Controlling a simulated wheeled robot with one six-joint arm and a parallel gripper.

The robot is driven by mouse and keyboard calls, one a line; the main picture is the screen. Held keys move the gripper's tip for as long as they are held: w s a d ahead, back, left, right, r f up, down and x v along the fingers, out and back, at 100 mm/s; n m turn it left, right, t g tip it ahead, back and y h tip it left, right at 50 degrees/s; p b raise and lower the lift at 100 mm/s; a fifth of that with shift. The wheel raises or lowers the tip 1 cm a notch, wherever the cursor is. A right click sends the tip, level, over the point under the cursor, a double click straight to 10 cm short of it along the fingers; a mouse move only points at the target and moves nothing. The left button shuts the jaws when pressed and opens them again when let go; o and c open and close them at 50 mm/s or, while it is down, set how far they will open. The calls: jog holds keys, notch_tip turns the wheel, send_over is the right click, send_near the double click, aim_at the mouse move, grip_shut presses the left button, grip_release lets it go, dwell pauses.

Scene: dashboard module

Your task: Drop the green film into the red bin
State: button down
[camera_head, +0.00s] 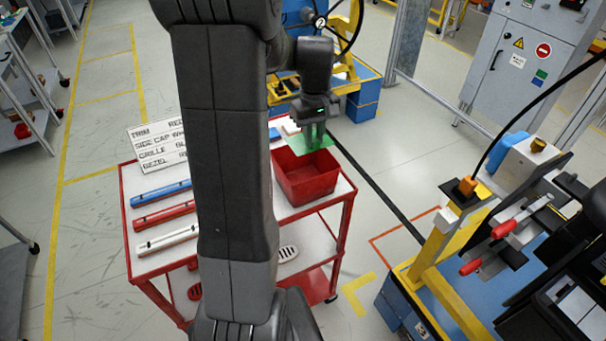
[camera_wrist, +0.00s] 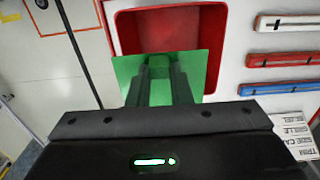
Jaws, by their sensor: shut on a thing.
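The green film (camera_head: 309,142) is a thin flat sheet held in my gripper (camera_head: 314,130), over the back part of the red bin (camera_head: 306,182). The bin is an open box at the right end of the red cart's top. In the wrist view my gripper (camera_wrist: 160,90) is shut on the green film (camera_wrist: 206,66). The film covers part of the opening of the red bin (camera_wrist: 213,20). The exact height of the film above the rim cannot be told.
The red cart (camera_head: 140,272) also carries blue (camera_head: 160,193), red (camera_head: 163,216) and white (camera_head: 166,241) trim strips and a lettered sign (camera_head: 158,147). A yellow and blue fixture (camera_head: 440,250) stands at the right. My arm hides the cart's middle.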

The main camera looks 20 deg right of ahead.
aim_at(313, 147)
notch_tip(313, 147, down, 4)
jog(key=b, duration=0.2)
jog(key=shift+f+b, duration=0.25)
jog(key=shift+b, duration=0.15)
jog(key=c, duration=1.2)
grip_release()
jog(key=shift+r, duration=0.1)
jog(key=shift+c, duration=0.2)
notch_tip(313, 147, up, 14)
jog(key=shift+b, duration=0.35)
